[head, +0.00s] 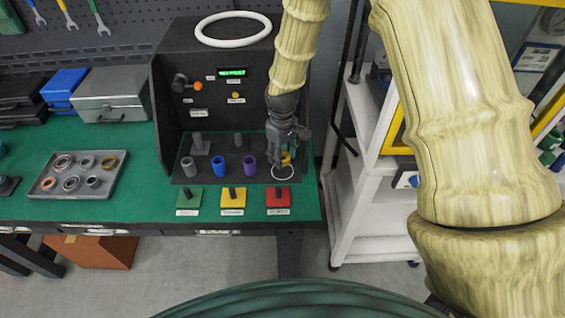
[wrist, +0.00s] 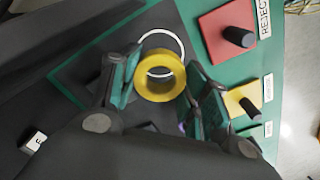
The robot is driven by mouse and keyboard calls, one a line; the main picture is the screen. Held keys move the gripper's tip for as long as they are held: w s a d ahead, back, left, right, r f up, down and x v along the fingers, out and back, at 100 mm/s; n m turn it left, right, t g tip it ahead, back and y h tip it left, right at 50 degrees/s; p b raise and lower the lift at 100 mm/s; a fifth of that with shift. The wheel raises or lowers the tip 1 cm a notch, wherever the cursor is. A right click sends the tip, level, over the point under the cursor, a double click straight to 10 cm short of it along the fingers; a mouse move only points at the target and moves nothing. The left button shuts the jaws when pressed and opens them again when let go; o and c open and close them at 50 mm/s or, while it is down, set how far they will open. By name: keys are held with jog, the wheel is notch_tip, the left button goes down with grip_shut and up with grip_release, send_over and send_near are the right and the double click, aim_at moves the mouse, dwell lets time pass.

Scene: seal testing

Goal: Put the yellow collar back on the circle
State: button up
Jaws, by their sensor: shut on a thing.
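The yellow collar (wrist: 160,76) is a ring held between the fingers of my gripper (wrist: 157,85), seen from above in the wrist view. In the head view my gripper (head: 287,140) points down at the right end of the dark test station, with the yellow collar (head: 287,157) partly hidden by its fingers. The white circle (head: 283,172) is drawn on the dark surface just in front of and below the collar. In the wrist view the circle (wrist: 181,45) shows as an arc beyond the collar, which covers part of it. I cannot tell how high the collar is.
Grey, blue (head: 217,166) and purple (head: 250,165) collars stand in a row left of my gripper. Green, yellow and red (head: 278,199) pads with dark pegs line the front edge. A grey tray (head: 53,190) of rings lies at the left. A white shelf (head: 346,190) stands at the right.

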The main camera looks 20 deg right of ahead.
aim_at(283, 171)
jog(key=shift+w+f, duration=0.2)
jog(key=shift+f, duration=0.35)
jog(key=shift+s+d+f, duration=0.1)
jog(key=shift+s+f, duration=0.1)
jog(key=shift+s, duration=0.05)
jog(key=shift+f+p, duration=0.65)
jog(key=shift+f, duration=1.2)
jog(key=shift+f, duration=0.15)
jog(key=o, duration=1.3)
jog(key=shift+o, duration=0.2)
jog(key=shift+r, duration=0.25)
notch_tip(283, 171, up, 12)
jog(key=b, duration=0.3)
